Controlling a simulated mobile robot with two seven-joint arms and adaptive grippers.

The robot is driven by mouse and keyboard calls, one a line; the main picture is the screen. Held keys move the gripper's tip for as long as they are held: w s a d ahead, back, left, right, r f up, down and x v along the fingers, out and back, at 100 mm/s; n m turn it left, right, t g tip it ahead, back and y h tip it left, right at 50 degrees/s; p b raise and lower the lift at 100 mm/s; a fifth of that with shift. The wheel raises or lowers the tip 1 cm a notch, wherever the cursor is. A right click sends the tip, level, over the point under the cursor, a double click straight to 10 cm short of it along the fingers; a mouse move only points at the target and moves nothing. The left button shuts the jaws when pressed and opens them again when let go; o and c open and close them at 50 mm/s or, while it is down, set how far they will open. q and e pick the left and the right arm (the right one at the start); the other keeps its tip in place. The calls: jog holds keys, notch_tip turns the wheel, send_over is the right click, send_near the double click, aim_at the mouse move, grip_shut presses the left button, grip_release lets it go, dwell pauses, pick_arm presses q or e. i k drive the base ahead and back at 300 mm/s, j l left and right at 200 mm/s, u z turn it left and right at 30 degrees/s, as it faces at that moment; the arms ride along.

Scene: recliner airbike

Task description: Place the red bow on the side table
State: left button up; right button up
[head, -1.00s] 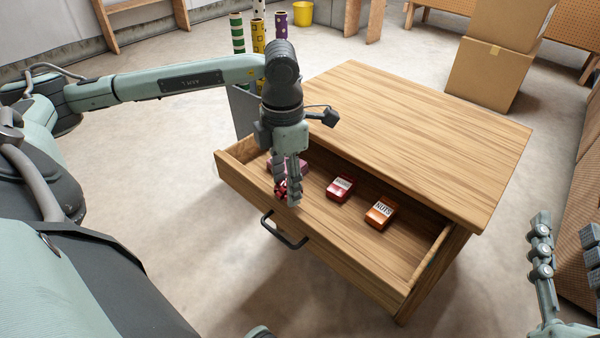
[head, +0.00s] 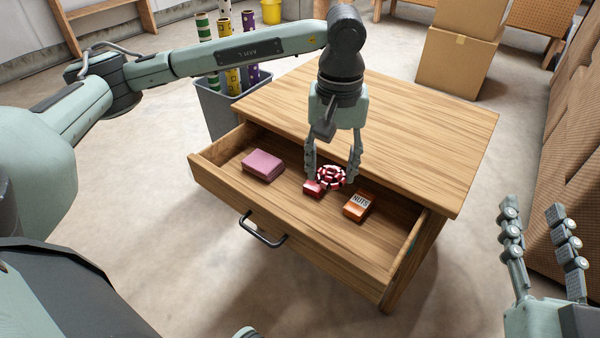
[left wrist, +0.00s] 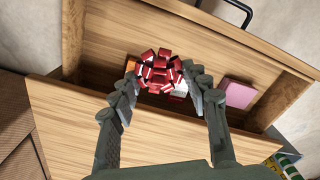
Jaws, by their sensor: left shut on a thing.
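The red bow (head: 331,177), red with white stripes, is between the fingers of my left gripper (head: 331,180), above the open drawer. The left wrist view also shows the bow (left wrist: 160,72) held at the fingertips of the left gripper (left wrist: 162,84). The wooden side table (head: 375,110) has a bare top, with its drawer (head: 375,255) pulled out. My right gripper (head: 540,218) is open and empty at the right edge of the head view, away from the table.
In the drawer lie a pink folded item (head: 263,165), a red box (head: 313,189) partly hidden by the bow, and an orange NUTS box (head: 358,206). A grey bin (head: 218,108) with patterned rolls stands left of the table. Cardboard boxes (head: 455,62) stand behind it.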

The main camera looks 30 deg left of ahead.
aim_at(404, 156)
jog(key=l+u, duration=0.15)
jog(key=l, duration=0.35)
jog(key=i+l+u, duration=0.1)
jog(key=l, duration=0.2)
jog(key=i+l+u, duration=0.15)
jog(key=l, duration=0.15)
jog(key=i+l+u, duration=0.1)
jog(key=l, duration=0.2)
jog(key=i+l+u, duration=0.35)
jog(key=i+l, duration=0.2)
